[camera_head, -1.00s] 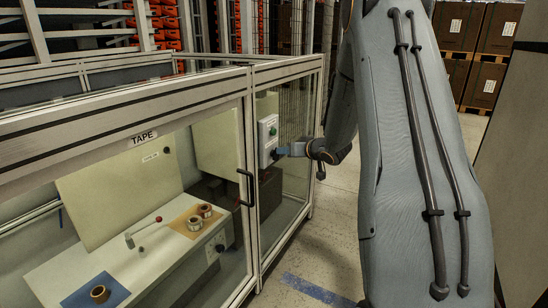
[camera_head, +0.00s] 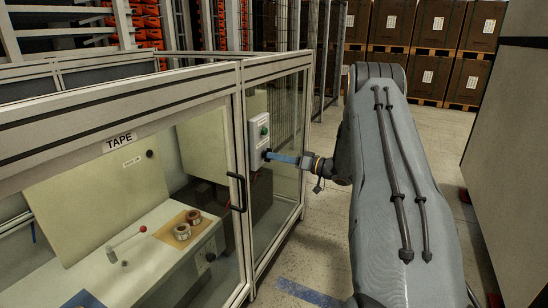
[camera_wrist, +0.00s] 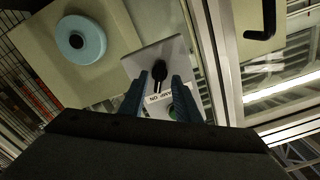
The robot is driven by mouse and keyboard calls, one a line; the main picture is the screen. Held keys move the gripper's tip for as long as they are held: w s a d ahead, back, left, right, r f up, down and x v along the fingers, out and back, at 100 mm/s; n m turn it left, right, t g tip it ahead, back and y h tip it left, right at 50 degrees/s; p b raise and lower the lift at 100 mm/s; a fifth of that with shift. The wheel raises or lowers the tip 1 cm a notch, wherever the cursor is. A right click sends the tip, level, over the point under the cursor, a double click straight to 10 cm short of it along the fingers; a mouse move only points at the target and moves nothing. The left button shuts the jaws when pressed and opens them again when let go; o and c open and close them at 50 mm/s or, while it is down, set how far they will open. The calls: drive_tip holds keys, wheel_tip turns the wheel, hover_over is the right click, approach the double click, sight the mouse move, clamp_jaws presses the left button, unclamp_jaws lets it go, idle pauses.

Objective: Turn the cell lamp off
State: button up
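The switch box (camera_head: 257,143) is a pale box with a green button (camera_head: 264,131), mounted at the glazed cell's side. In the wrist view, the box's face (camera_wrist: 150,58) carries a black knob (camera_wrist: 160,70) and a white label (camera_wrist: 158,98), partly covered, that seems to read "LAMP ON". My gripper (camera_wrist: 158,79) has its two blue fingers apart, one on each side of the knob, with gaps showing. I cannot tell how deep the fingertips reach around it. In the head view my gripper (camera_head: 271,156) is at the lower part of the box, and its fingertips hide the knob.
The cell door has a black handle (camera_head: 236,191) left of the box, beside a frame post (camera_head: 242,120). Behind the glass are a red-tipped lever (camera_head: 127,243) and tape rolls (camera_head: 182,232). In the wrist view a light blue disc (camera_wrist: 92,42) sits on a cream surface.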

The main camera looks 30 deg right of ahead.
drive_tip(key=shift+x, duration=0.85)
clamp_jaws()
drive_tip(key=shift+n, duration=0.3)
drive_tip(key=n+b, duration=0.1)
drive_tip(key=n, duration=1)
idle(0.3)
